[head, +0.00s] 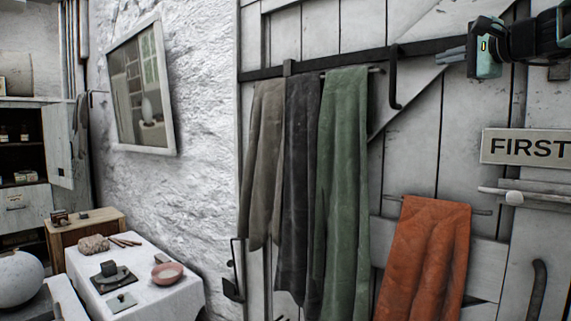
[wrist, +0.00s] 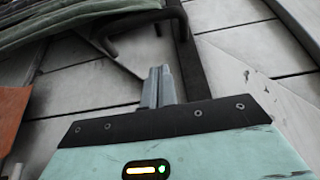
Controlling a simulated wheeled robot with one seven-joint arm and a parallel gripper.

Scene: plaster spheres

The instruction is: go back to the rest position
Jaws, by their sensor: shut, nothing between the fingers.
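My gripper (head: 452,57) is at the upper right of the head view, in front of the white plank door (head: 415,150). Its fingers point left, near the black iron strap and its hook (head: 396,80). In the wrist view my gripper's fingers (wrist: 157,72) are together with nothing between them. The hook also shows at the top of the wrist view (wrist: 140,22). Whether the fingers touch the door or the strap I cannot tell.
A grey-brown, a dark and a green cloth (head: 343,180) hang left of my gripper. An orange cloth (head: 428,255) hangs below. A sign (head: 530,147) reading "FIRST" is beneath my arm. A covered table (head: 180,300) with small items stands lower left.

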